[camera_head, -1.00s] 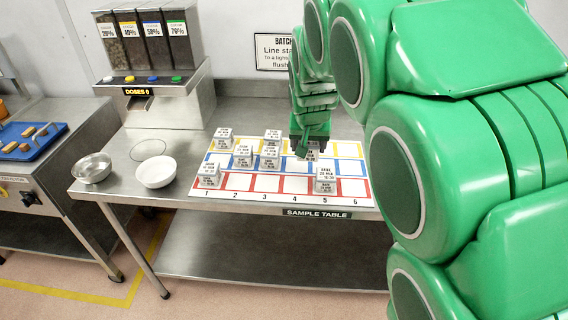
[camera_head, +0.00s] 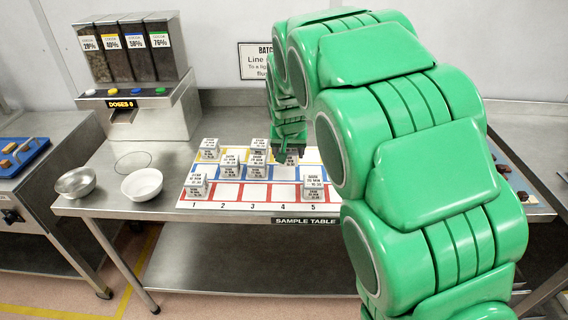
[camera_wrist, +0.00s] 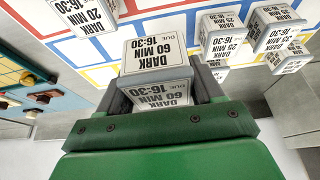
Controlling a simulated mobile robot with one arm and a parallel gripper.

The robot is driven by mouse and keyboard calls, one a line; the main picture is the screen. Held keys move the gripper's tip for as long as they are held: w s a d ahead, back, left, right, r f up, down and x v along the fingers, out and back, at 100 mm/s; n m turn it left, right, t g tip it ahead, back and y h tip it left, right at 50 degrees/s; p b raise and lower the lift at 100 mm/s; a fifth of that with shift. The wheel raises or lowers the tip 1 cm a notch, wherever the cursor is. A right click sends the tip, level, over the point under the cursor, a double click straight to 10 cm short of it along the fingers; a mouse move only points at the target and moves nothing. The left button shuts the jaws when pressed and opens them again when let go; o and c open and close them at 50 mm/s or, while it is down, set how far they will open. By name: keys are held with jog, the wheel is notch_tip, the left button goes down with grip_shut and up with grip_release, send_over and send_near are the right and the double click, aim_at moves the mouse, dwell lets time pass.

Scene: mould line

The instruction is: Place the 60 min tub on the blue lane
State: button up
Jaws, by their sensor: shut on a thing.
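My gripper (camera_head: 289,152) is shut on a pale tub (camera_wrist: 156,62) with a black-printed label, reading DARK 60 MIN 16:30 in the wrist view. In the head view this tub (camera_head: 291,159) is over the right half of the mat, near the yellow and blue rows. I cannot tell whether it touches the mat. The blue lane (camera_head: 285,173) is the middle row of the mat. Two tubs stand in it, at column 2 (camera_head: 232,164) and column 3 (camera_head: 257,164). Its right end is partly hidden by my arm.
Tubs stand in the yellow row at column 1 (camera_head: 209,148) and column 3 (camera_head: 260,145), and in the red row at column 1 (camera_head: 196,187) and column 5 (camera_head: 313,188). A white bowl (camera_head: 142,185) and metal bowl (camera_head: 76,182) sit left. A dispenser (camera_head: 150,110) stands behind.

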send_over(284, 171)
jog(key=shift+s+f, duration=0.1)
jog(key=shift+f, duration=4.55)
jog(key=shift+f, duration=0.2)
jog(key=o, duration=0.8)
jog(key=shift+o, duration=0.2)
jog(key=shift+r, duration=0.1)
jog(key=shift+v, duration=6.05)
